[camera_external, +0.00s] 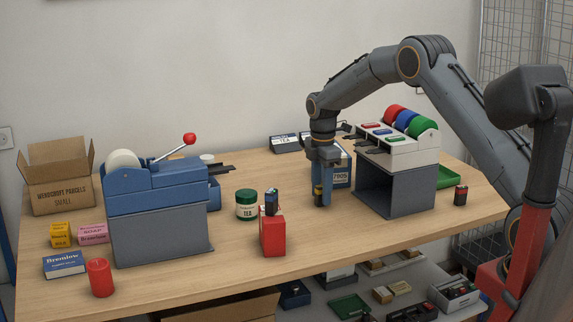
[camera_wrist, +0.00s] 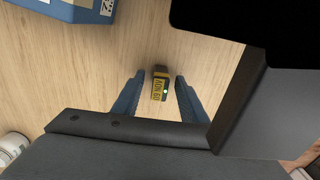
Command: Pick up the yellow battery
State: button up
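The yellow battery (camera_wrist: 160,88), dark at its far end, stands or lies on the wooden counter between my fingers in the wrist view. In the external view only a small yellow and dark part of it (camera_external: 318,192) shows beside my fingers. My gripper (camera_external: 323,196) points down, low over the counter. In the wrist view my gripper (camera_wrist: 160,80) is open, one finger on each side of the battery, with bare wood showing in the gaps. The fingers do not appear to touch it.
A blue box (camera_external: 341,178) stands just behind my gripper. The white and grey roll dispenser (camera_external: 395,190) is close on the right. Counter in front is clear.

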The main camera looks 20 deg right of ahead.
grip_shut()
